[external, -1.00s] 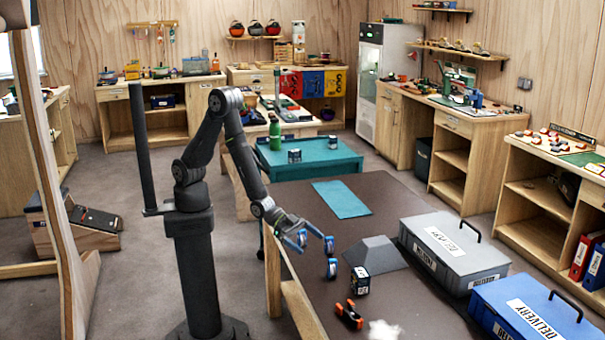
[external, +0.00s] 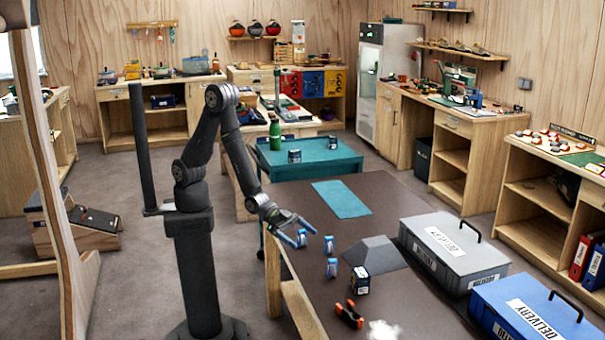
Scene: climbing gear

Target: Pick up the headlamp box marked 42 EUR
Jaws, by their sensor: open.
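My gripper (external: 307,236) is open above the left edge of the brown table (external: 400,208). No thing shows between its fingers. A small dark box with a white label (external: 361,281) stands on this table, right of and nearer the camera than my gripper. Another dark box with a pale label (external: 294,156) stands on the teal table behind. No price can be read on either box, so I cannot tell which is marked 42 EUR. Two small blue-and-white items, one upper (external: 329,245) and one lower (external: 332,268), are just right of my gripper.
A grey wedge-shaped block (external: 374,253) lies beside the dark box. An orange-and-black item (external: 349,314) and a white lump (external: 383,330) are nearer the camera. A grey delivery case (external: 453,262) and a blue one (external: 500,302) stand at right. A teal mat (external: 341,199) lies bare.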

